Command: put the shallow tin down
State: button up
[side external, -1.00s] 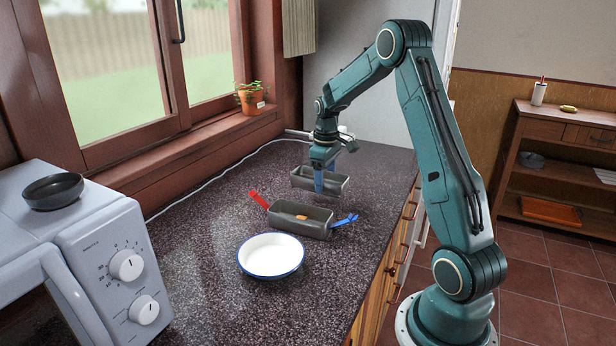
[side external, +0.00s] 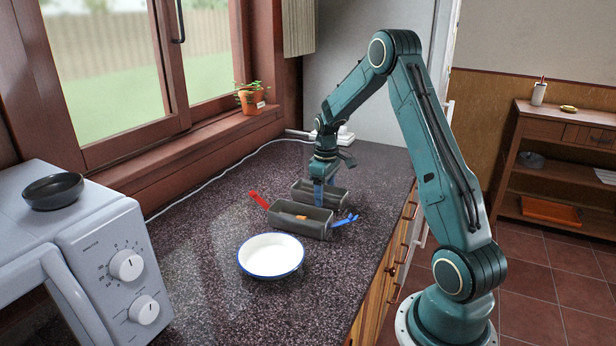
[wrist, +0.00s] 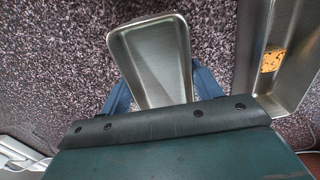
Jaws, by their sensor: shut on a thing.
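In the wrist view the held tin (wrist: 150,60) is empty and rectangular, between the fingers. In the side view it is level, low over the counter just behind a second tin; I cannot tell if its base touches the counter. The second grey tin (side external: 300,228) stands on the counter, with an orange piece (wrist: 272,61) inside. Part of the held tin is hidden by the gripper and second tin.
A red piece (side external: 259,200) and a blue piece (side external: 345,220) stick out at the second tin's ends. A white bowl (side external: 270,256) stands in front. A microwave (side external: 100,240) with a dark bowl (side external: 53,191) is at left.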

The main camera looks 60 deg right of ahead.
jog(key=o, duration=1)
notch_tip(320, 180, up, 12)
jog(key=shift+r, duration=0.15)
jog(key=shift+a, duration=0.1)
dwell(0.5)
